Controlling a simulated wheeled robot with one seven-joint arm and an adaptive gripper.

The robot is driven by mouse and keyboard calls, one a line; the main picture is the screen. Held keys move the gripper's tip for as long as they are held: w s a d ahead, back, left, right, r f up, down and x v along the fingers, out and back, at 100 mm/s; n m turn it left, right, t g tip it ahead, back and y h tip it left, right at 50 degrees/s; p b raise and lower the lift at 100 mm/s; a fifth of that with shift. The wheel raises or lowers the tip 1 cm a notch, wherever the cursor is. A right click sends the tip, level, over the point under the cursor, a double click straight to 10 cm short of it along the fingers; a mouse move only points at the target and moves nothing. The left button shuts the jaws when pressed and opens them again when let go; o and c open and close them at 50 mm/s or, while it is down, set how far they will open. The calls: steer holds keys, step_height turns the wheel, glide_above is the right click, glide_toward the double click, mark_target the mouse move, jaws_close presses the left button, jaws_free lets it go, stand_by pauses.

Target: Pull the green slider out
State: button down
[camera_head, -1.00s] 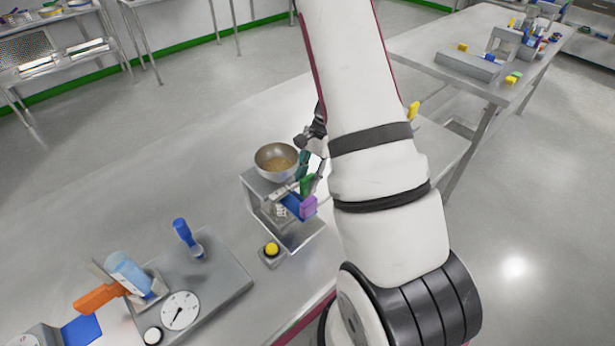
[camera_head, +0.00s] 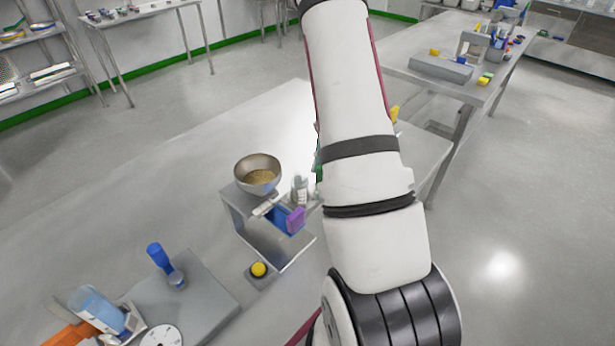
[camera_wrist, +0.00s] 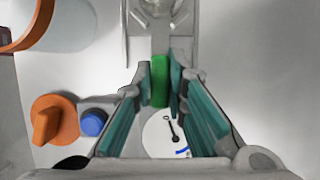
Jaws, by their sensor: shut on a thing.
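The green slider (camera_wrist: 160,84) shows in the wrist view as an upright green block between the teal fingertips. My gripper (camera_wrist: 160,90) is shut on it. A grey part lies just above the block in that view; I cannot tell whether the two are joined. In the head view my arm hides the gripper, and only a thin green strip (camera_head: 319,166) shows at the arm's left edge. The grey stand (camera_head: 237,206) carries a blue part (camera_head: 279,217) and a purple tab (camera_head: 296,220) on its right side.
A metal bowl (camera_head: 257,174) of grain sits on the stand. A yellow button (camera_head: 259,269) is in front. A blue-handled tool (camera_head: 160,256) is at lower left. An orange knob (camera_wrist: 53,120), blue button (camera_wrist: 93,122) and dial (camera_wrist: 160,138) lie beyond my fingers.

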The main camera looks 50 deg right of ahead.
steer(key=shift+d, duration=0.25)
steer(key=c, duration=1.6)
jaws_free()
steer(key=shift+d, duration=0.1)
steer(key=shift+r, duration=0.1)
steer(key=v, duration=1.1)
steer(key=shift+r, duration=0.45)
